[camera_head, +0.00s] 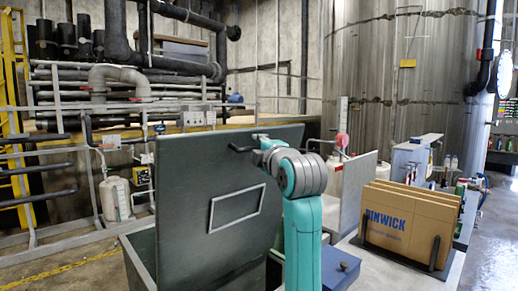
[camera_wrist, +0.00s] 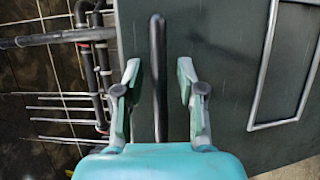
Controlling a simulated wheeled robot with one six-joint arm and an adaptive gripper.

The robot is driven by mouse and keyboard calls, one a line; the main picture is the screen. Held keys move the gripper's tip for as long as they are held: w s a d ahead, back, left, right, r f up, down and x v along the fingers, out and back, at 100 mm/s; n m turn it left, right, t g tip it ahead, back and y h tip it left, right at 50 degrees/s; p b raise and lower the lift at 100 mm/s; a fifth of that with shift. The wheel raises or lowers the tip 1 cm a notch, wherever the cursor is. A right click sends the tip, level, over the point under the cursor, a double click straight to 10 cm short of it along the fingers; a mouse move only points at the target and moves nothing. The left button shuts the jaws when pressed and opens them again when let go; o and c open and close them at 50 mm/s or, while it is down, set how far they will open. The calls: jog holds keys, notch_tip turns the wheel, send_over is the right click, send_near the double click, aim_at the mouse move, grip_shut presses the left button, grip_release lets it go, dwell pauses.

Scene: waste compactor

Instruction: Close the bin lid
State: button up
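The bin (camera_head: 139,262) is a dark grey-green box at the lower middle of the head view. Its lid (camera_head: 185,190) stands raised, a flat dark panel with a light rectangular frame on its face. In the wrist view, the lid (camera_wrist: 215,40) fills the middle and right. A dark bar handle (camera_wrist: 157,100) runs upright in that view, near the lid's edge. My gripper (camera_wrist: 159,70) is open, with one finger on each side of the handle and visible gaps to it. In the head view, my gripper (camera_head: 259,139) is at the lid's upper right, partly hidden by my wrist.
Brown cardboard sheets (camera_head: 405,224) stand in a rack on the right, beside a pale upright panel (camera_head: 357,192). A blue box (camera_head: 340,266) sits right of my arm. Pipes and railings (camera_head: 110,135) line the back left. Floor shows at the far right.

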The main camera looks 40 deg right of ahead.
grip_shut()
